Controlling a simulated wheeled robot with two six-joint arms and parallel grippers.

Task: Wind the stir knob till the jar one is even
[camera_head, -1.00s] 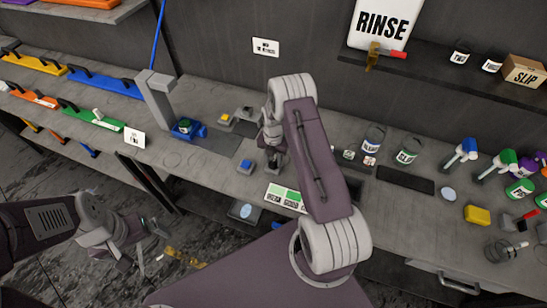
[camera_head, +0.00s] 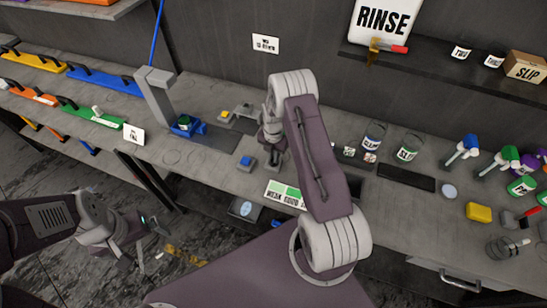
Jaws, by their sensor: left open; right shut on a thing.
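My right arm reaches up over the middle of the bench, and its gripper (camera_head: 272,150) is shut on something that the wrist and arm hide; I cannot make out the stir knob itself. A small device with a blue button (camera_head: 246,162) stands just left of that gripper. Two clear jars stand to the right of my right arm, one with a blue label (camera_head: 374,136) and one with a green label (camera_head: 408,148). I cannot tell which is jar one. My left gripper (camera_head: 147,238) is open and empty at the lower left, in front of the bench and away from it.
A green and white strip card (camera_head: 285,194) lies at the front edge. A dark mat (camera_head: 406,178), yellow sponge (camera_head: 478,212) and spray bottles (camera_head: 463,151) are at the right.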

